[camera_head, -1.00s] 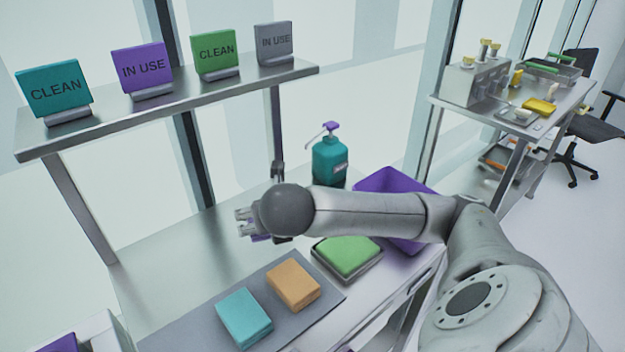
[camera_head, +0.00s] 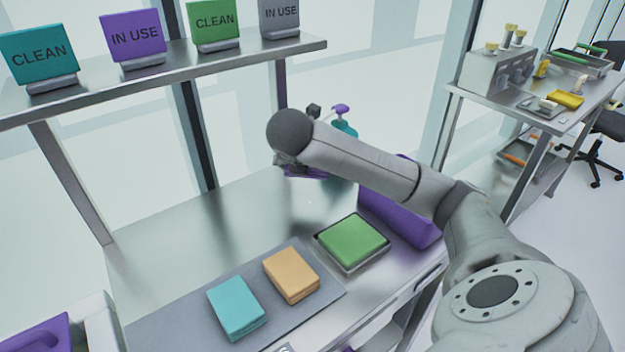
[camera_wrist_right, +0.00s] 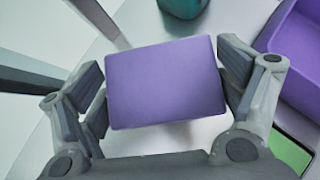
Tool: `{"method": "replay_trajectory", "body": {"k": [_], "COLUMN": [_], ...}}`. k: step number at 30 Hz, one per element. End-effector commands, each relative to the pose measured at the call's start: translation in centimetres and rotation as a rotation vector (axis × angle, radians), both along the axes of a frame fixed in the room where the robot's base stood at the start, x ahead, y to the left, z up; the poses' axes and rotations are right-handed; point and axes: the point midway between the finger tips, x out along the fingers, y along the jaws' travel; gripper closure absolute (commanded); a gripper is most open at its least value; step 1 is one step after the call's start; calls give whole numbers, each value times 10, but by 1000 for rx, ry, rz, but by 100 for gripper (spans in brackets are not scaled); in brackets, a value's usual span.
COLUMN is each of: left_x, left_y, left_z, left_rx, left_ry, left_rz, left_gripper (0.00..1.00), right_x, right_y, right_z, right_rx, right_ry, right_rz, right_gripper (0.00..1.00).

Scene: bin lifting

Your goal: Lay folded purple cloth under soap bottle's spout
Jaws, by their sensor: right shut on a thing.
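My right gripper (camera_wrist_right: 166,92) is shut on the folded purple cloth (camera_wrist_right: 166,84), which lies between its two fingers in the right wrist view. In the head view only a purple edge of the cloth (camera_head: 305,173) shows below my wrist, and it looks raised above the steel table. The teal soap bottle (camera_head: 343,130) with its purple pump stands at the back of the table, mostly hidden behind my right arm. Part of the bottle also shows at the top of the right wrist view (camera_wrist_right: 184,6). Its spout is largely hidden. My left gripper is not in view.
A purple bin (camera_head: 405,215) stands right of the bottle. A green cloth (camera_head: 352,239) lies in a metal tray. Teal (camera_head: 237,306) and orange (camera_head: 291,274) cloths lie on a grey mat (camera_head: 180,325). A shelf with signs (camera_head: 150,72) spans the back left. The table's left-middle is clear.

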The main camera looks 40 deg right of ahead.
Motion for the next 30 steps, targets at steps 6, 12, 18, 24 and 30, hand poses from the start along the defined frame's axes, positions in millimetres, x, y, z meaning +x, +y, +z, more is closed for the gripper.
{"method": "replay_trajectory", "body": {"k": [6,12,18,24,30], "left_x": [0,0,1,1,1], "left_y": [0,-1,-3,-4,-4], "left_z": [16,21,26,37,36], "left_rx": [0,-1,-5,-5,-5], "left_ry": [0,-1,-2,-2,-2], "left_rz": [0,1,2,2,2], "left_gripper": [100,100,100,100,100], "right_x": [27,42,47,47,47], "right_y": [-35,-50,-57,-56,-56], "right_z": [-30,-55,-69,-93,-96], "right_rx": [-3,-2,-2,-2,-1], "right_ry": [3,-2,0,-2,-5], "right_rz": [-4,-2,0,-1,0], "right_gripper": [37,37,37,37,37]}}
